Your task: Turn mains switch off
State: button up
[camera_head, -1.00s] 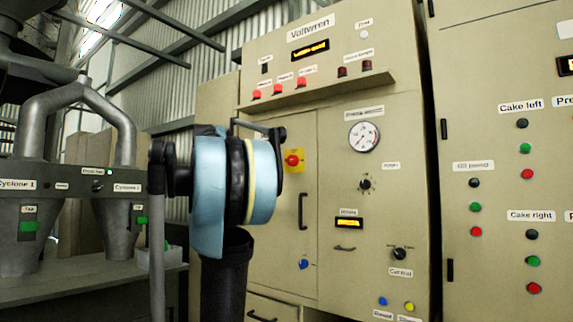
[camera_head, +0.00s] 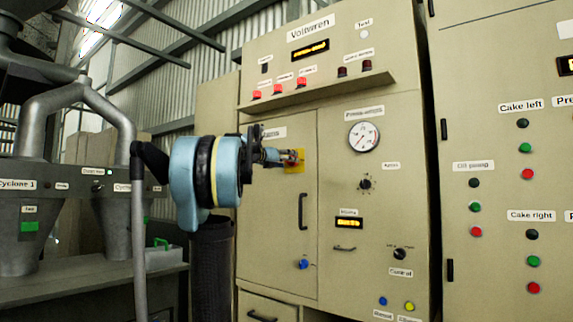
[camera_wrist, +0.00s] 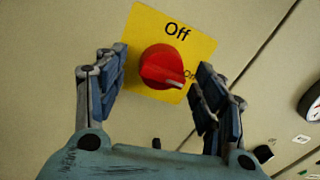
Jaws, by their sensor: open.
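The mains switch is a red rotary knob on a yellow plate on the beige cabinet. In the wrist view the red knob (camera_wrist: 163,66) has its pale mark toward the "On" label at lower right, with "Off" printed above on the yellow plate (camera_wrist: 200,45). In the head view the yellow plate (camera_head: 299,166) shows partly behind my gripper (camera_head: 285,158). My gripper also shows in the wrist view (camera_wrist: 160,80), open, with one finger left and one right of the knob. Both fingers look apart from the knob; their exact depth is unclear.
A dark door handle (camera_head: 303,211) and a blue knob (camera_head: 303,264) are on the cabinet door below the switch. A pressure gauge (camera_head: 364,137) is to its right. A ledge (camera_head: 320,90) with red lamps juts out above.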

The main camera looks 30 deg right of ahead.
jog(key=shift+x, duration=0.95)
jog(key=c, duration=1.5)
jog(key=shift+s, duration=0.1)
